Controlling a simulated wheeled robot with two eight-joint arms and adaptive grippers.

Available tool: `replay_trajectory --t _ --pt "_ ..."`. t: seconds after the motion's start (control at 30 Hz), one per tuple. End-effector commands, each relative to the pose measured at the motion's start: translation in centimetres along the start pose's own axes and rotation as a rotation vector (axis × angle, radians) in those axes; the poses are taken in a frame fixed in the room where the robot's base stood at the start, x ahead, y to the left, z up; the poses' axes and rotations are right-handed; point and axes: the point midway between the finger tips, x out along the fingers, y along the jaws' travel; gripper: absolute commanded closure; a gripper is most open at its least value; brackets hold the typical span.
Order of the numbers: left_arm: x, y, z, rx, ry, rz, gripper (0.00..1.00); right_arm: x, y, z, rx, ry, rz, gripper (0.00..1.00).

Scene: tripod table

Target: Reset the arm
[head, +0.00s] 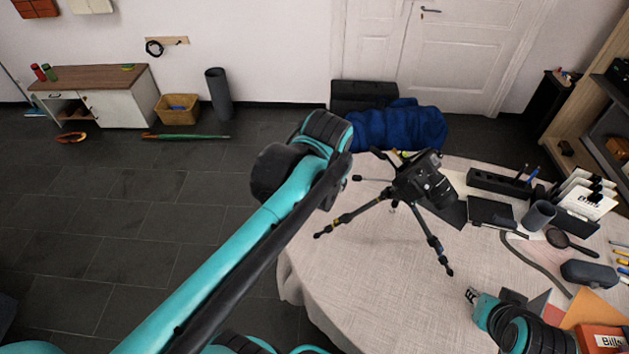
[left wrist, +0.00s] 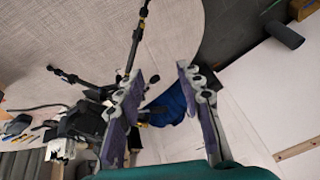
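My left arm (head: 250,220) reaches up and across the head view from the lower left, its far end beside the tripod in the picture. The left gripper is hidden there. In the left wrist view the left gripper (left wrist: 169,72) has its two fingers apart, with nothing between them. My right gripper (head: 472,296) is low over the right part of the table; its fingers are too small to tell open from shut. A black tripod (head: 415,180) with yellow bands stands on the round table (head: 365,290). It also shows in the left wrist view (left wrist: 135,48).
A grey cup (head: 538,215), a magnifier (head: 570,242), a dark case (head: 588,273) and papers crowd the table's right side. A blue bundle (head: 400,128) lies behind the table. The floor at the left is mostly clear.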

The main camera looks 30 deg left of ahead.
Motion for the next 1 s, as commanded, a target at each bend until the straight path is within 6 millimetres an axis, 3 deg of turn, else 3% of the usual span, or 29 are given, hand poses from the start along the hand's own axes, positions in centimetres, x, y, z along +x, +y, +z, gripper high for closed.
replay_trajectory --t 0.73,0.87,1.0 --pt "0.2 0.5 1.2 -0.014 0.020 0.011 0.63 0.3 0.0 0.2 0.000 0.000 0.000 0.74" --pt "0.5 1.4 3.4 -0.040 0.057 0.031 0.63 0.7 0.0 0.5 0.000 0.000 0.000 0.74" --pt "1.3 3.1 7.0 -0.091 0.122 0.068 0.63 1.1 0.0 0.8 0.000 0.000 0.000 0.74"
